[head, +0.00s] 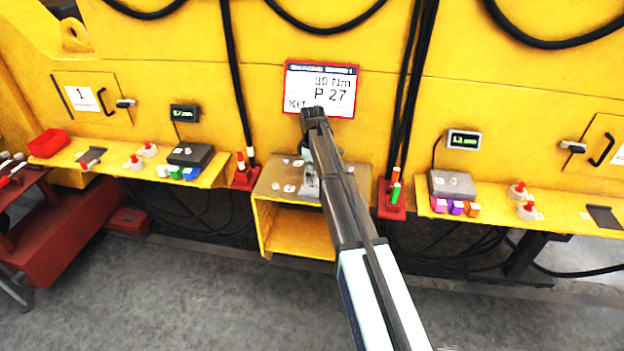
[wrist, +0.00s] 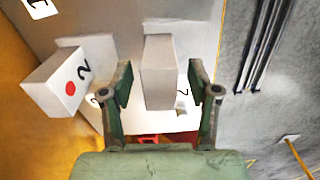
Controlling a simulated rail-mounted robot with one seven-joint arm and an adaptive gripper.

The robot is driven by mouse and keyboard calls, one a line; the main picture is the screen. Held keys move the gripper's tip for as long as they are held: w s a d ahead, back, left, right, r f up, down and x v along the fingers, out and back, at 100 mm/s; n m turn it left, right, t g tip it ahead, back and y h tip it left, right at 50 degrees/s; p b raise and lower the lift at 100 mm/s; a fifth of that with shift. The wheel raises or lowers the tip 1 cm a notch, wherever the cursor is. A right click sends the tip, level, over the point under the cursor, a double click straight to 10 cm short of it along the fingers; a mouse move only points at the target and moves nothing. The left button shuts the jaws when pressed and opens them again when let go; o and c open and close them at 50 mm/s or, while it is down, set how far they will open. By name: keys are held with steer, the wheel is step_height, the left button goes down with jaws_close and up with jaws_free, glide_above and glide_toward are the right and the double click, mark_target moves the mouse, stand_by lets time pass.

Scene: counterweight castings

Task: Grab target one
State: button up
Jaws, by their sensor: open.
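In the wrist view, a plain white block (wrist: 158,72) stands between the two fingers of my gripper (wrist: 162,90). The fingers are open, with a gap on each side of the block. No number shows on the faces of this block that I can see, so I cannot tell whether it is target one. A second white block (wrist: 62,82), marked with a black 2 and a red dot, is tilted, left of the left finger. In the head view, my arm largely covers the small yellow stand (head: 272,185) under it, and small pale pieces (head: 289,188) lie on its top.
A white card marked 1 (wrist: 38,8) shows at the wrist view's top left. In the head view, shelves left and right of the stand hold red-and-white pieces (head: 150,150) and coloured cubes (head: 457,208). Red-based holders (head: 245,180) flank the stand. Black cables hang nearby.

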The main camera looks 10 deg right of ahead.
steer(key=shift+f+p, duration=0.45)
steer(key=shift+f, duration=1.05)
steer(key=shift+c, duration=0.3)
jaws_close()
steer(key=shift+r, duration=0.2)
